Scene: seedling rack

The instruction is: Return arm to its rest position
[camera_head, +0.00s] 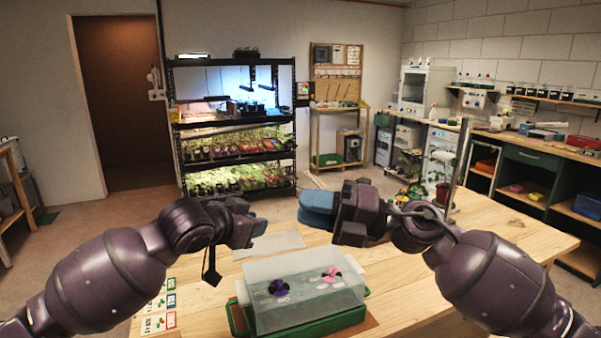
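My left arm comes in from the left, and its gripper (258,227) with blue fingers is over the left part of the wooden table. My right arm comes in from the right, and its gripper (317,208) with blue fingers points left, above the back of the table. The two grippers face each other with a gap between them. I see no object held in either one, but the finger gaps are not clear. Below them a clear-lidded green tray (305,325) stands on the table (400,300).
A purple knob (279,288) and a pink knob (332,274) are on the clear lid (300,268). Small picture cards (160,308) lie at the left, and a pale sheet (268,245) lies behind the tray. A thin post (458,165) rises at right. A lit plant rack (237,125) stands behind.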

